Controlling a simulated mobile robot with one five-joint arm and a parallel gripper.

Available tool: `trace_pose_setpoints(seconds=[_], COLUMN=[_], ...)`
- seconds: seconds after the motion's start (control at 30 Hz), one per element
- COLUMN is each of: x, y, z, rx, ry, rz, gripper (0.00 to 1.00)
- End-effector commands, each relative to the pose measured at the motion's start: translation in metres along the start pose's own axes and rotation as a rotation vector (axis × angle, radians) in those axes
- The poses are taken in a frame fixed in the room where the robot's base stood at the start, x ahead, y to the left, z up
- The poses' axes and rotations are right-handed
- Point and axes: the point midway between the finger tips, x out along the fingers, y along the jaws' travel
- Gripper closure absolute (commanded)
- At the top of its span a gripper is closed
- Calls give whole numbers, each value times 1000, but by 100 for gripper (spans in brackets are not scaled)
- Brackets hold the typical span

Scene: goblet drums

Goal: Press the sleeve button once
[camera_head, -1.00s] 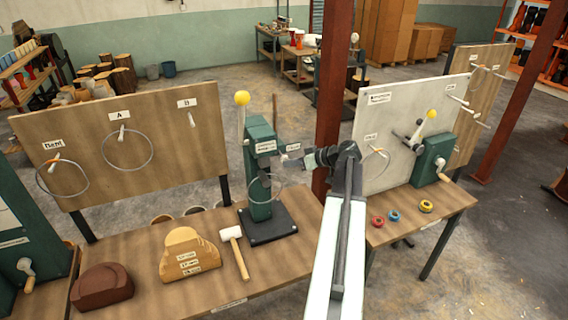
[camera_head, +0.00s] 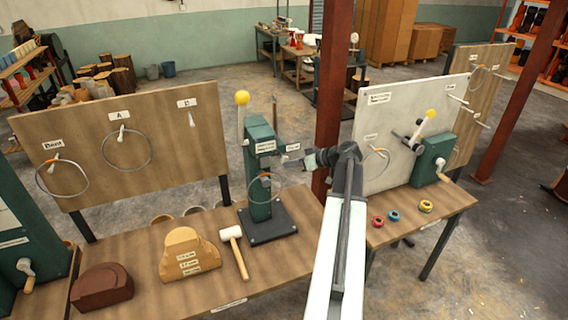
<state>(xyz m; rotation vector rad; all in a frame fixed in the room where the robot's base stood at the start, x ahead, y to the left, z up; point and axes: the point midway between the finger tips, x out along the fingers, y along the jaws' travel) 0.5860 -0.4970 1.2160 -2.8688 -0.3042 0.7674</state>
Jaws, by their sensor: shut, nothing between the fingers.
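A green press (camera_head: 260,195) with a yellow-knobbed lever stands on a dark base plate on the wooden bench. Small white labels sit near its head, one (camera_head: 292,147) on its right side; their text is too small to read surely. I cannot clearly make out the sleeve button. My gripper (camera_head: 283,161) is shut and empty, pointing left at the right side of the press head, just below that label. I cannot tell whether the fingertips touch the press. A thin ring (camera_head: 264,184) hangs at the front of the press.
A mallet (camera_head: 236,248), a tan wooden form (camera_head: 188,255) and a brown block (camera_head: 102,288) lie on the bench (camera_head: 215,290). A pegboard with rings (camera_head: 120,150) stands behind. Right of my arm, another bench holds small coloured rings (camera_head: 393,215) and a green device (camera_head: 432,160). A red post (camera_head: 332,80) rises behind my arm.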

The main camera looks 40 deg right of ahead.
Motion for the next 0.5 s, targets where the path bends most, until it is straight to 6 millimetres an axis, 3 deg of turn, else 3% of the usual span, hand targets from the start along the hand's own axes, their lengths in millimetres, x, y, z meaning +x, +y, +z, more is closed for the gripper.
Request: trace_pose_setpoints(seconds=[0.5], x=[-11], y=[-8], z=[8], rx=[0], ry=[-1], rz=[0], gripper=[100])
